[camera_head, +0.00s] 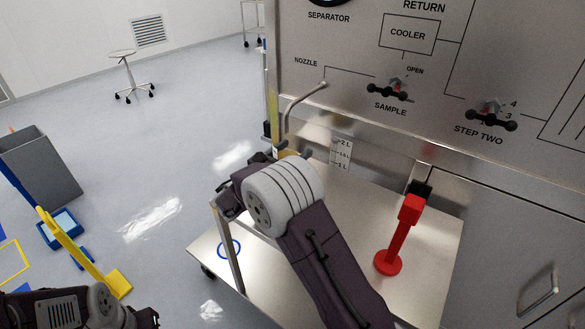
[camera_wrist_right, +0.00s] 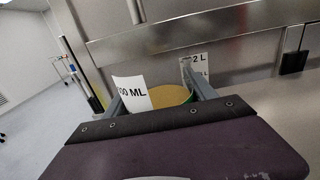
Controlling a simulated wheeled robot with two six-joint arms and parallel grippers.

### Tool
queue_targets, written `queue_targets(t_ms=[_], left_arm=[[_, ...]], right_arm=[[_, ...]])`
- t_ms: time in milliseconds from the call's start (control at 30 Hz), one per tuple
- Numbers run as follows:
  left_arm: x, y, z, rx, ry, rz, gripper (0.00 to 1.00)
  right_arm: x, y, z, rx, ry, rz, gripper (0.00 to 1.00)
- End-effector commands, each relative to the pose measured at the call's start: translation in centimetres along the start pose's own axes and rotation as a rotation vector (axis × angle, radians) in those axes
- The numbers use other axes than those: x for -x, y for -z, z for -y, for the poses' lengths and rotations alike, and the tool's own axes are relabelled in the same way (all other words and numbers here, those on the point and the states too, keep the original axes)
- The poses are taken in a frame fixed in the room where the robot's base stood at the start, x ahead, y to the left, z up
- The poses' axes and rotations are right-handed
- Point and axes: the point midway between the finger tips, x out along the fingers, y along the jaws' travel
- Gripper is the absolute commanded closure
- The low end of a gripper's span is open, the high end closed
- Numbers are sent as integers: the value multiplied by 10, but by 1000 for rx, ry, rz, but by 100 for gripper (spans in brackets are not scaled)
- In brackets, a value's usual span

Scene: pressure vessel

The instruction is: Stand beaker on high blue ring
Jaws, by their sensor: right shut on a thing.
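My right gripper (camera_wrist_right: 163,95) is shut on a beaker with a yellow inside (camera_wrist_right: 170,96), seen between its fingers in the right wrist view. A white label ending in "00 ML" (camera_wrist_right: 131,93) shows at its left. In the head view my right wrist hides most of the beaker, near the end of the bent nozzle pipe. A blue ring (camera_head: 229,249) lies on the left part of the steel bench surface (camera_head: 262,290), partly behind a metal post. My left gripper (camera_head: 146,317) is at the bottom left, its fingers unclear.
A red lever on a round base (camera_head: 388,262) stands on the bench at right. The nozzle pipe (camera_head: 290,113) projects from the panel (camera_head: 345,75). A volume scale (camera_head: 341,152) is on the wall. Yellow stand (camera_head: 80,258) and grey bin (camera_head: 45,165) are left.

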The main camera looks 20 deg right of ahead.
Motion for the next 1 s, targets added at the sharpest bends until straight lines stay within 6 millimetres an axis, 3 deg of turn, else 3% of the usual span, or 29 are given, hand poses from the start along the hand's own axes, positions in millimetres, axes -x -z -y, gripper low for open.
queue_targets(t_ms=[133, 300, 633, 667, 733, 1000], left_arm=[[-4, 0, 0, 0, 0, 0, 64], [-14, -2, 0, 0, 0, 0, 64], [-14, -2, 0, 0, 0, 0, 64], [-14, -1, 0, 0, 0, 0, 64], [-13, -1, 0, 0, 0, 0, 64], [-13, -1, 0, 0, 0, 0, 64]], right_arm=[[0, 9, 0, 0, 0, 0, 76], [0, 38, 0, 3, -1, 0, 76], [0, 40, 0, -1, 0, 0, 76], [0, 40, 0, -1, 0, 0, 32], [0, 40, 0, -1, 0, 0, 13], [0, 39, 0, -1, 0, 0, 13]])
